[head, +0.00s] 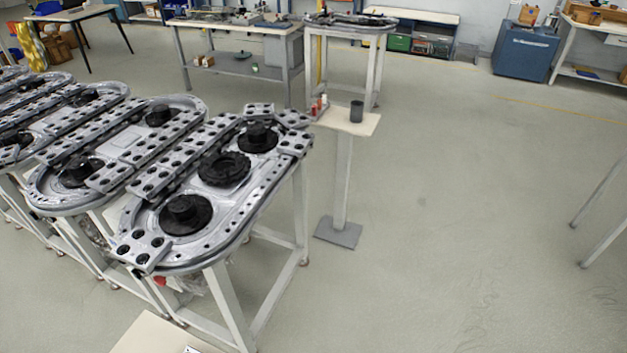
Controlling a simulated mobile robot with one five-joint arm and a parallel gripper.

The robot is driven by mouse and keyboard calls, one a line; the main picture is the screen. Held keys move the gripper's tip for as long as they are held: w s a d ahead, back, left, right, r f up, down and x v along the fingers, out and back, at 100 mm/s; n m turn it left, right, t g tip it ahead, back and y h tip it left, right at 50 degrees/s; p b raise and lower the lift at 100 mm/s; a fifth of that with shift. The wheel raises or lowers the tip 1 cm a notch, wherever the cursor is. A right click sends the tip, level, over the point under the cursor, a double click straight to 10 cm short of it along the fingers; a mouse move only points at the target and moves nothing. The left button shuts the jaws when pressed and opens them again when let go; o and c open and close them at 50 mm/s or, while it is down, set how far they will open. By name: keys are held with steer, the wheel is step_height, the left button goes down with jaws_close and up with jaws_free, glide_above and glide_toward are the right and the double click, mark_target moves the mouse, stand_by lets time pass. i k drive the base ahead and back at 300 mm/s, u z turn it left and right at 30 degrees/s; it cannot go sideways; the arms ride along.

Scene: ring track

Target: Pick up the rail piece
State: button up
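A ring track (187,262) on a white-legged stand is at left centre. Grey metal pieces with black round holes sit along it. One such piece (143,250) lies across the near end. A long strip of them (185,155) runs down the left side. Others sit at the far end, one at the top (259,110) and one at the right corner (296,143). I cannot tell which of these is the rail piece. My gripper is not in view.
A small pedestal table (340,121) with a dark cup (357,111) and small red-and-white items stands right of the track's far end. More ring tracks (75,177) fill the left. A beige tabletop (155,338) is cut off at the bottom. Open floor (440,230) lies right.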

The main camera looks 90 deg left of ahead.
mark_target(269, 182)
steer(key=z, duration=0.45)
steer(key=i, duration=0.15)
steer(key=z, duration=4.85)
steer(key=i, duration=0.1)
steer(key=u, duration=1.3)
steer(key=k, duration=2.7)
steer(key=z, duration=0.7)
